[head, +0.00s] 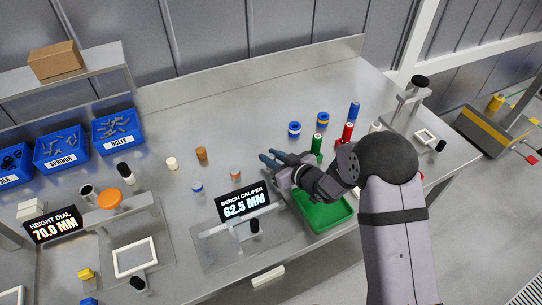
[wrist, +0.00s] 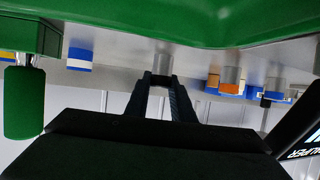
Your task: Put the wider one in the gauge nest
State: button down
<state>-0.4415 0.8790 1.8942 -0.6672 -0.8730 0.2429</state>
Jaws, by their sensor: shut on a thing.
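My gripper (head: 268,160) reaches left above the bench, beside the green tray, its dark fingers close together. In the wrist view, my gripper (wrist: 160,80) is shut, with a small pale grey thing (wrist: 163,61) at its fingertips. What that thing is cannot be told, and the fingers hide it in the head view. The bench caliper display (head: 244,203) reads 62.5 MM. The height dial display (head: 55,226) reads 70.0 MM. Which is the gauge nest is unclear.
The green tray (head: 325,218) lies under my arm. Blue bins (head: 118,131) line the back left. The back middle of the bench is clear.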

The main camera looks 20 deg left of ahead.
jog(key=shift+f, duration=0.2)
jog(key=c, duration=1.5)
grip_release()
jog(key=shift+r, duration=0.1)
jog(key=shift+d+r, duration=0.15)
jog(key=b+v, duration=0.2)
jog(key=v, duration=0.9)
jog(key=shift+s+d+r, duration=0.15)
jog(key=shift+s+d, duration=0.1)
jog(key=shift+d, duration=0.05)
